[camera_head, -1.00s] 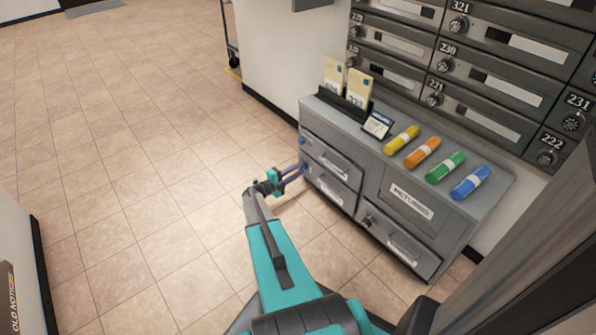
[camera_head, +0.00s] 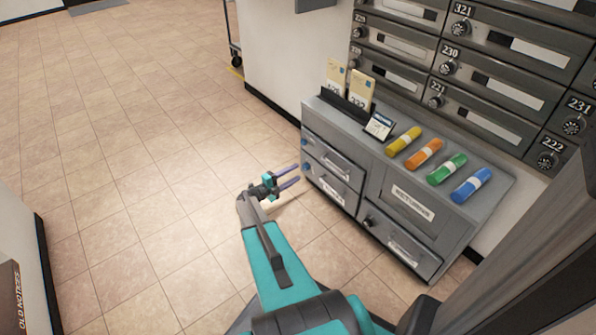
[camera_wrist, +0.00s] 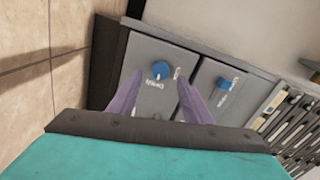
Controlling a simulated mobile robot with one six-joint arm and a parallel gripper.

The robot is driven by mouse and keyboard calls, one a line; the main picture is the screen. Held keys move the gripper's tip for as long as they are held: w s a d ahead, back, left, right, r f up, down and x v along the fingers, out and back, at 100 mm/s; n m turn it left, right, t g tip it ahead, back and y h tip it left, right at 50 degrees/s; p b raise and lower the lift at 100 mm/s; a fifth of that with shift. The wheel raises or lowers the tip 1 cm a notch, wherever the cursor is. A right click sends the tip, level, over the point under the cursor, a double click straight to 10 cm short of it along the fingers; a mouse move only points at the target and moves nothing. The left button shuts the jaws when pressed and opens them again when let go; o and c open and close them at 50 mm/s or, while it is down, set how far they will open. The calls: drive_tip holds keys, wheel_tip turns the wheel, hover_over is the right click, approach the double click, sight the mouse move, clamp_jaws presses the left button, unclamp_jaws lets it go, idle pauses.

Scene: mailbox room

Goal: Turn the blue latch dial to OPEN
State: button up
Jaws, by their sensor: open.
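Two blue dials sit on the left end face of the grey cabinet (camera_head: 345,148). In the wrist view, one dial (camera_wrist: 160,70) lies between the fingertips and the other dial (camera_wrist: 224,85) is to its right, on a neighbouring panel. In the head view the dials are the upper one (camera_head: 304,141) and the lower one (camera_head: 306,167). My gripper (camera_head: 297,174) is open and empty, its purple fingers spread and pointing at the cabinet's left end near the lower dial. The fingers appear clear of the dials. Small white labels beside the dials are too blurred to read.
Yellow (camera_head: 404,141), orange (camera_head: 424,153), green (camera_head: 447,168) and blue (camera_head: 471,185) cylinders lie on the cabinet top. Card holders (camera_head: 350,95) and a small display (camera_head: 379,125) stand there too. Mailboxes (camera_head: 490,80) rise behind. The tiled floor (camera_head: 130,170) left of the cabinet is clear.

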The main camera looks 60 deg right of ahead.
drive_tip(key=p+v, duration=0.2)
drive_tip(key=v, duration=0.8)
drive_tip(key=shift+p, duration=0.35)
